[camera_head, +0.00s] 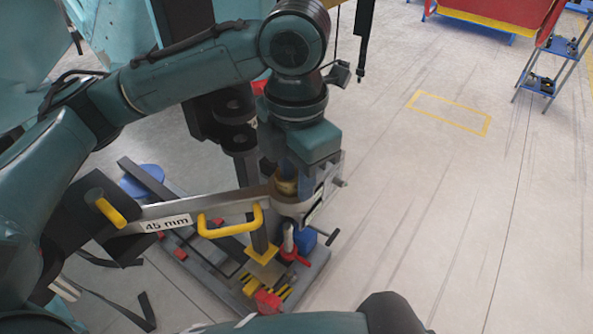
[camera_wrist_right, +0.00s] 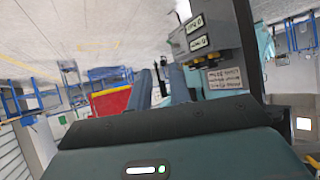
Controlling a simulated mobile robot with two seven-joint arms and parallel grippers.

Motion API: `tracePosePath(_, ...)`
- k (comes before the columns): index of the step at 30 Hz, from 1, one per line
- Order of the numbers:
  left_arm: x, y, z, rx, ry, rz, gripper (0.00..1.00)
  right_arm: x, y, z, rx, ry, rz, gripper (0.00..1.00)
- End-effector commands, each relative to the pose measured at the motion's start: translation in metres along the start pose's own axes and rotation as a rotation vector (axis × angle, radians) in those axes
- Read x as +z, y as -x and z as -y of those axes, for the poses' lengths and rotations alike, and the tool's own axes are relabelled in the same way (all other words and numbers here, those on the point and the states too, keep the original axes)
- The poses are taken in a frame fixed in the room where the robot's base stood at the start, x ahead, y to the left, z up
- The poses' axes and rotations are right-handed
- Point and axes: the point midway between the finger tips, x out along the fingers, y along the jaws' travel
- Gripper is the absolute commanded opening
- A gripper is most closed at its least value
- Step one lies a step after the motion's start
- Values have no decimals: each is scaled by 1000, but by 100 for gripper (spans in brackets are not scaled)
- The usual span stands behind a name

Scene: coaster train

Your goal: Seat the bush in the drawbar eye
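The drawbar (camera_head: 183,211), a grey bar marked "45 mm", runs from the left to its ring-shaped eye (camera_head: 296,209). The brass-coloured bush (camera_head: 286,187) is at the top of the eye, upright as far as I can see. My left gripper (camera_head: 287,180) points down over the eye, with its blue fingers around the bush. The gripper and wrist hide part of the bush, and I cannot tell how deep it sits. My right gripper (camera_wrist_right: 163,87) shows in the right wrist view, its two blue fingers apart with nothing visible between them.
A yellow handle (camera_head: 232,226) rises beside the drawbar. A grey stand with red parts (camera_head: 267,301) and a blue part (camera_head: 305,241) is below the eye. Black column parts (camera_head: 235,115) stand behind. The floor to the right is clear up to a blue rack (camera_head: 540,84).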

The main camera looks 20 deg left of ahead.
Motion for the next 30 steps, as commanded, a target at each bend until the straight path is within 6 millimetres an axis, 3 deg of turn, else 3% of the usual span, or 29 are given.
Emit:
tracePosePath(5, 1, 22, -1, 4, 2, 4, 31, -1, 1, 0, 0, 0, 0, 19)
tracePosePath(12, 1, 76, -1, 6, 3, 5, 31, -5, 4, -1, 3, 0, 4, 19)
tracePosePath(18, 0, 109, -1, 4, 3, 3, 31, -2, 5, -3, 9, -2, 19, 19)
tracePosePath(23, 0, 121, 0, 2, 2, 1, 31, -1, 5, -3, 13, -7, 22, 19)
tracePosePath(30, 0, 122, 0, 1, 1, 0, 31, -1, 5, -4, 14, -9, 24, 19)
